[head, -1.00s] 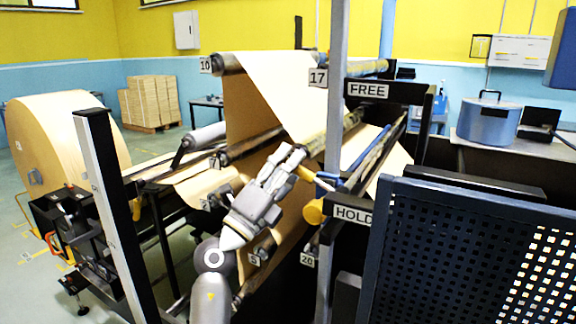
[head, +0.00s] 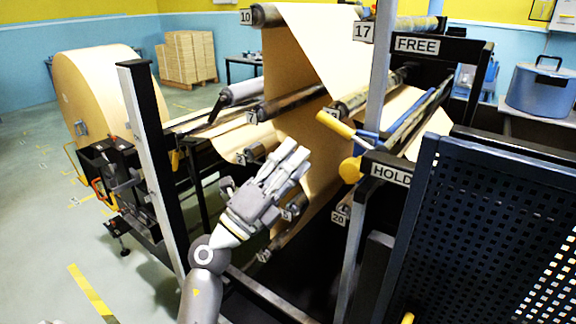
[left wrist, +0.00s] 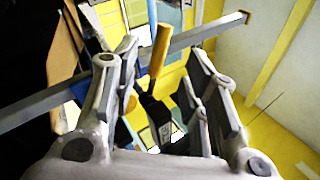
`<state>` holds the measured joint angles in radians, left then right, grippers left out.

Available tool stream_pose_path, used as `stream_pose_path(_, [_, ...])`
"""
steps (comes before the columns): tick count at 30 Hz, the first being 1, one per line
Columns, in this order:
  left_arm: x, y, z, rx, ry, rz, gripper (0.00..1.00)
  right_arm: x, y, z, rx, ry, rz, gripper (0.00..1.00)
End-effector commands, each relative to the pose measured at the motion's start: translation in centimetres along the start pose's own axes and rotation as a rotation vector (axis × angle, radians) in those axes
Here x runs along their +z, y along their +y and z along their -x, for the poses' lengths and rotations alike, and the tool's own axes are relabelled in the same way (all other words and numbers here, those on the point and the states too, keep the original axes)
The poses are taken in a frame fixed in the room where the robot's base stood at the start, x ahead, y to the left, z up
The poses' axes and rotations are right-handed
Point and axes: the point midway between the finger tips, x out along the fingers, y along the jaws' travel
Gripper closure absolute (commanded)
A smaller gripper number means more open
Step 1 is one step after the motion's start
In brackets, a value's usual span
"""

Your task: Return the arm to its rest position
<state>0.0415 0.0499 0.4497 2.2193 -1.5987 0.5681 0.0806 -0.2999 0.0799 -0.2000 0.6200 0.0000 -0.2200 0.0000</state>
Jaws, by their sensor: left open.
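My left arm rises from the bottom of the head view, and its gripper (head: 296,155) points up and right in front of the paper web (head: 290,110). The gripper is open, with nothing between its fingers. In the left wrist view both fingers (left wrist: 160,75) are spread, and a yellow handle (left wrist: 160,50) shows beyond the gap. My right gripper is not in view.
A steel post (head: 378,90) and signs FREE (head: 417,45) and HOLD (head: 391,174) stand right of the gripper. A dark perforated panel (head: 490,230) fills the right. A large kraft roll (head: 95,95) is at left. Open floor (head: 40,220) lies at lower left.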

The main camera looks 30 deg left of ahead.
Motion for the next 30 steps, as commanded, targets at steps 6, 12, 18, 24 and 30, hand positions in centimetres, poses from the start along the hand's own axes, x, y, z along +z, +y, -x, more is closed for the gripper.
stream_pose_path(6, [0.0,0.0,1.1,0.0,0.0,0.001,0.59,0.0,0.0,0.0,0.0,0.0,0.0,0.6])
stream_pose_path(12, [0.0,0.0,1.2,-0.001,0.0,0.001,0.59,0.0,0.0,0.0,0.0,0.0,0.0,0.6])
stream_pose_path(18, [0.0,0.0,1.2,-0.001,0.0,0.001,0.59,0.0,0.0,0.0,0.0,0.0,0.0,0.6])
stream_pose_path(24, [-0.1,0.5,1.2,0.005,-0.002,0.018,0.59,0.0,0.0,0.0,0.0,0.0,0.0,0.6])
stream_pose_path(30, [-1.8,8.2,2.1,0.092,-0.037,0.27,0.59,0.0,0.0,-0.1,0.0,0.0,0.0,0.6])
